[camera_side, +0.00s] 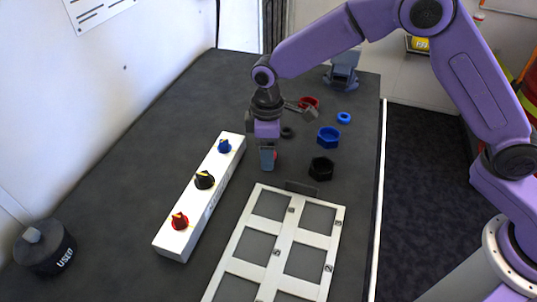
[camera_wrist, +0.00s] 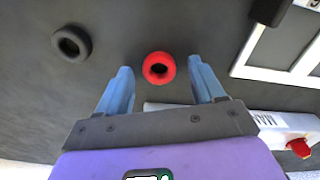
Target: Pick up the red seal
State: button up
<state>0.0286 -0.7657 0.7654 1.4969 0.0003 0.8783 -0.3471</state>
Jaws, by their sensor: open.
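The red seal (camera_wrist: 159,68) is a small thick ring lying flat on the dark table. In the wrist view it sits just beyond and between the two blue fingertips of my gripper (camera_wrist: 163,75), which is open and empty. In the side view my gripper (camera_side: 268,160) points down low over the table, and a sliver of the red seal (camera_side: 275,155) shows at its right edge; the rest is hidden behind the fingers. I cannot tell the exact height of the fingertips above the table.
A black seal (camera_wrist: 71,42) lies to the left in the wrist view. A white panel with knobs (camera_side: 200,205) stands left of my gripper and a white frame (camera_side: 232,268) in front. Blue (camera_side: 328,137), black (camera_side: 321,169) and red (camera_side: 309,102) cups and a blue seal (camera_side: 344,118) are to the right.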

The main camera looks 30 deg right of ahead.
jog(key=shift+c, duration=0.3)
jog(key=c, duration=1.1)
jog(key=shift+o, duration=0.2)
jog(key=shift+r, duration=0.1)
